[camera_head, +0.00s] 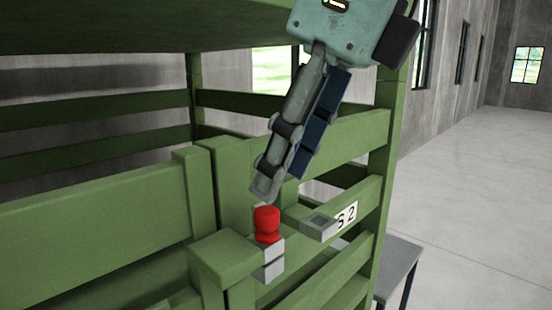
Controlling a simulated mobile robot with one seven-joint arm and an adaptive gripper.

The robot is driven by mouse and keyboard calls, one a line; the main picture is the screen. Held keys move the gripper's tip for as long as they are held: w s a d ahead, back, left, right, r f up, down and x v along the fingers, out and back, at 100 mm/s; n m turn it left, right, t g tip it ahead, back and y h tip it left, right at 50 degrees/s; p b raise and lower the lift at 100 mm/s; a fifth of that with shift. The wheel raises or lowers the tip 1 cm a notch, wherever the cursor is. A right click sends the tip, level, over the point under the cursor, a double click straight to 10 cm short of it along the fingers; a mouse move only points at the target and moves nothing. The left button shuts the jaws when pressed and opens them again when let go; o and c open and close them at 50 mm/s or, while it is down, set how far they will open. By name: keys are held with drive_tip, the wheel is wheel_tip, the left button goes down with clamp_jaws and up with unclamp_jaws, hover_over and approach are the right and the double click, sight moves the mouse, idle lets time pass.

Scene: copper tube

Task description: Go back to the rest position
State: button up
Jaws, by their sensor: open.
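My gripper (268,185) hangs down from the upper middle of the head view, tilted, with its fingertips toward the lower left. Its fingers show nearly edge-on, and I see nothing held in it. It is open. Just below the fingertips is a red knob-like piece (267,224) on a small grey block (269,262) fixed to the green frame. The gap between fingertips and red piece looks small, but I cannot tell the depth between them.
A green slatted rack (110,228) fills the left and middle, with a green panel overhead. A grey bracket (318,227) juts out beside an "S 2" label (346,216). A grey table (398,262) stands at the lower right. Open floor (475,190) lies to the right.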

sight(263, 213)
drive_tip(key=x, duration=0.7)
drive_tip(key=shift+s+a+f, duration=0.1)
drive_tip(key=shift+s+a, duration=0.05)
drive_tip(key=shift+s, duration=0.1)
wheel_tip(263, 213, up, 5)
drive_tip(key=p, duration=0.3)
drive_tip(key=shift+w+p, duration=0.15)
drive_tip(key=shift+p, duration=0.25)
drive_tip(key=shift+r+p, duration=0.45)
drive_tip(key=shift+r, duration=0.35)
